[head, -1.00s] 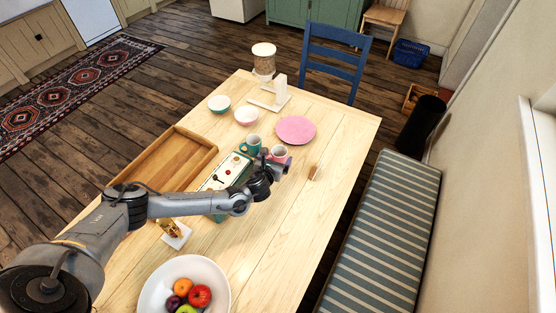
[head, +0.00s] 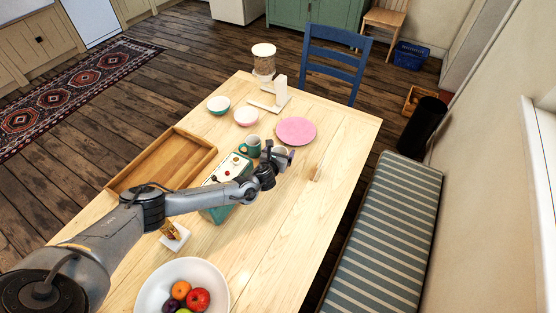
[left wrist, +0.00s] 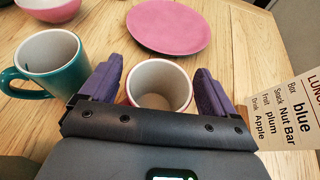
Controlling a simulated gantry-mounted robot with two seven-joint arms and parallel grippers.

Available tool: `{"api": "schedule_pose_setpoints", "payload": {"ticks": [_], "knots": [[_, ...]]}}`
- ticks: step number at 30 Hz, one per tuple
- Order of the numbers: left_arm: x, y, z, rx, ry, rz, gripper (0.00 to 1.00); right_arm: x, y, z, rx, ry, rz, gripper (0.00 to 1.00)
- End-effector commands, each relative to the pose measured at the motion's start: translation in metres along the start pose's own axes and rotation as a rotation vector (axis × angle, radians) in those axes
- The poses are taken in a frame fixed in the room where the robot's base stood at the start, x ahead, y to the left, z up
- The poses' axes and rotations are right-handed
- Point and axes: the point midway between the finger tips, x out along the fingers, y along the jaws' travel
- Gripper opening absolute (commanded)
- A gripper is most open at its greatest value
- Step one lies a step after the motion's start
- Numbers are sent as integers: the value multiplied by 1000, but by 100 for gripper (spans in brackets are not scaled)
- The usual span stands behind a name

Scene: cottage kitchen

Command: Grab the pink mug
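The pink mug (left wrist: 158,84) is upright on the table. In the left wrist view I see its pale inside and a strip of reddish outer wall; its lower part is hidden behind my gripper body. My left gripper (left wrist: 158,72) is open, with one purple finger on each side of the mug and small gaps visible. In the head view the gripper (head: 282,156) covers most of the mug. My right gripper is in neither view.
A teal mug (left wrist: 55,65) stands close on the left. A pink plate (head: 296,130) lies beyond, with two bowls farther off. A printed card (left wrist: 285,108) is at the right. A teal-sided box (head: 228,170) sits under my left arm. The table's right side is mostly clear.

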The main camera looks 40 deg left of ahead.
Motion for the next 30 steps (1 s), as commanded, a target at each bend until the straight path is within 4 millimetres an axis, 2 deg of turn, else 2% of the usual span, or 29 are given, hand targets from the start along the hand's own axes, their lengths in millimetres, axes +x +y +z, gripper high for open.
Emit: {"api": "schedule_pose_setpoints", "payload": {"ticks": [1,10,22,26,30], "knots": [[0,0,0,0,0,0,81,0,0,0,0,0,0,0],[0,0,0,1,0,1,35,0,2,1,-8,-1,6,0],[-2,1,6,-1,-2,1,34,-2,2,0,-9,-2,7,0],[-6,1,16,0,-2,1,34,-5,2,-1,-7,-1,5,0],[-14,2,35,0,-3,0,34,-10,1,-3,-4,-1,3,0]]}}
